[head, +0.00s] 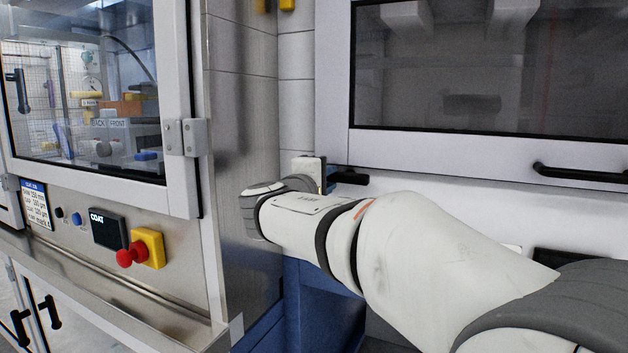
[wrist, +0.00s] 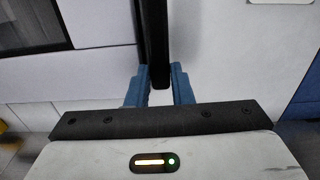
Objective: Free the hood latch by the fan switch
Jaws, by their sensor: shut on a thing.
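A black latch lever (head: 349,178) sticks out at the lower left of the hood front, below the corner of the sash frame. In the wrist view it is a dark bar (wrist: 152,38) that runs down from the top edge to between the fingers. My gripper (wrist: 161,78) is shut on this bar with its two blue fingers, one on each side. In the head view my arm's wrist hides most of the gripper. The latch's pivot is not clear in either view. I cannot make out the fan switch for certain.
The hood's dark glass sash (head: 450,70) is above, with a black bar handle (head: 580,172) at right. A coating cabinet at left has a red stop button (head: 131,254) and a COAT panel (head: 108,229). Its steel side wall (head: 243,130) stands close to my wrist.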

